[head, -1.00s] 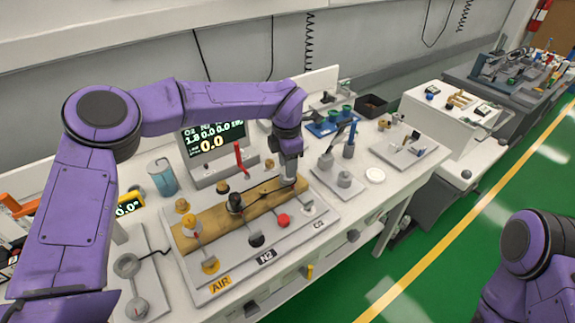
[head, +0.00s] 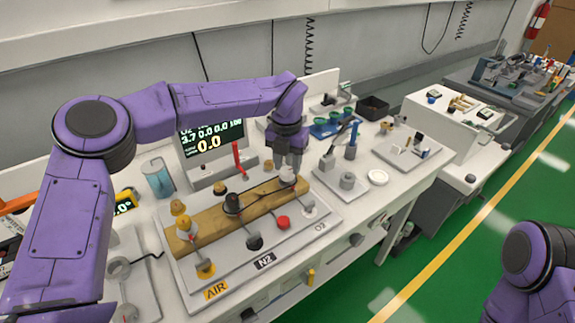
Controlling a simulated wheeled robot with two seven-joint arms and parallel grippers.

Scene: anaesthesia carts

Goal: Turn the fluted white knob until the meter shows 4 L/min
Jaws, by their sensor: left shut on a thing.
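The white knob (head: 287,175) stands at the right end of the wooden beam on the grey gas panel, behind the O2 label. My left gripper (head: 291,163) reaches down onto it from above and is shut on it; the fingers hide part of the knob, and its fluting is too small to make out. The meter (head: 213,140) is a dark screen behind the panel. Its top row reads about 3.7, 0.0, 0.0, 100, with a large 0.0 below; my arm covers its upper edge. My right gripper is out of view.
A blue cup (head: 158,178) stands left of the meter.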

